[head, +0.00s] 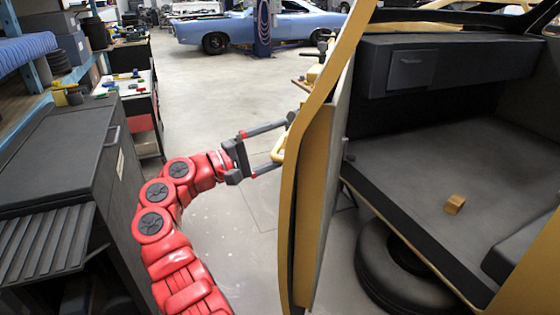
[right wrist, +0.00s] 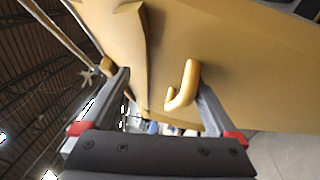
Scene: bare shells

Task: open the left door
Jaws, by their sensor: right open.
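The yellow door (head: 305,170) of the yellow vehicle shell stands swung out from the body, seen nearly edge-on in the head view. Its yellow loop handle (head: 279,147) is on the outer face. My right gripper (head: 280,146) is open, its fingers pointing at the door with one above and one below the handle. In the right wrist view the handle (right wrist: 183,92) shows between the open fingers (right wrist: 163,82), close to the right finger. Whether a finger touches it I cannot tell. My left gripper is not in view.
The shell's dark interior holds a small wooden block (head: 454,204) on its floor and a dashboard (head: 440,65). A black tyre (head: 372,262) lies below the sill. A dark cabinet (head: 75,150) stands at left. Grey floor (head: 200,85) is clear between cabinet and door; a blue car (head: 260,28) is behind.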

